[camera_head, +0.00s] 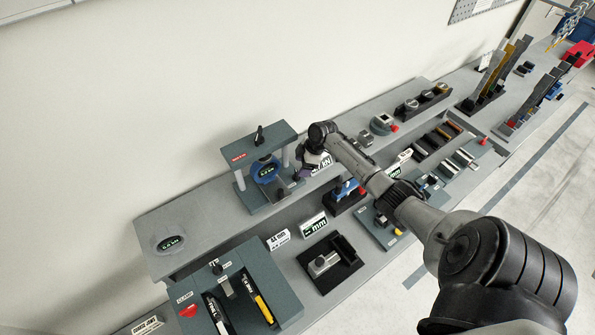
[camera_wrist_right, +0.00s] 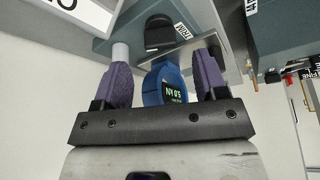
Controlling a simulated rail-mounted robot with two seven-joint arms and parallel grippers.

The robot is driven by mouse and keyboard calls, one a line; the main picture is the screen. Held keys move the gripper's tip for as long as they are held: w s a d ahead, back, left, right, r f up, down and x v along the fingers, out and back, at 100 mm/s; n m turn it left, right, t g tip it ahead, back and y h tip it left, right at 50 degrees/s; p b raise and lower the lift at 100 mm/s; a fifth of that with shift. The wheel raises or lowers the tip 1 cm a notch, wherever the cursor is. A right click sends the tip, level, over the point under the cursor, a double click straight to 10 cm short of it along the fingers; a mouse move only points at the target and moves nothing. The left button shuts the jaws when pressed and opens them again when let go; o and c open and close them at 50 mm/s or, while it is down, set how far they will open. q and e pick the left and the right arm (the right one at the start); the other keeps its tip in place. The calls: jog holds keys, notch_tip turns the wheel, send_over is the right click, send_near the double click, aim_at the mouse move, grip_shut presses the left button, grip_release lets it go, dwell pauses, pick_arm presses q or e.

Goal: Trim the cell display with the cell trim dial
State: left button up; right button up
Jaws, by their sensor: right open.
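The cell display (camera_head: 266,171) is a green readout on a round blue load cell inside a grey frame. It shows upside down in the right wrist view (camera_wrist_right: 173,92), apparently reading about 5.0 kN. A black dial (camera_wrist_right: 159,33) beside a TRIM label stands on the grey base; in the head view a small dark knob (camera_head: 282,193) sits at the base's front. My right gripper (camera_wrist_right: 162,70) is open and empty, its purple fingers apart, with the dial just beyond the tips. In the head view the gripper (camera_head: 301,174) is partly hidden by its wrist. My left gripper is out of view.
The frame (camera_head: 262,140) has a black knob on top and light posts close to my right gripper. A mm display (camera_head: 313,224) and a black tray (camera_head: 347,262) stand nearby. A grey clamp box (camera_head: 258,272) is at the front left. The shelf's left part is mostly clear.

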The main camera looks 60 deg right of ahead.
jog(key=shift+x, duration=2.45)
jog(key=shift+c, duration=0.3)
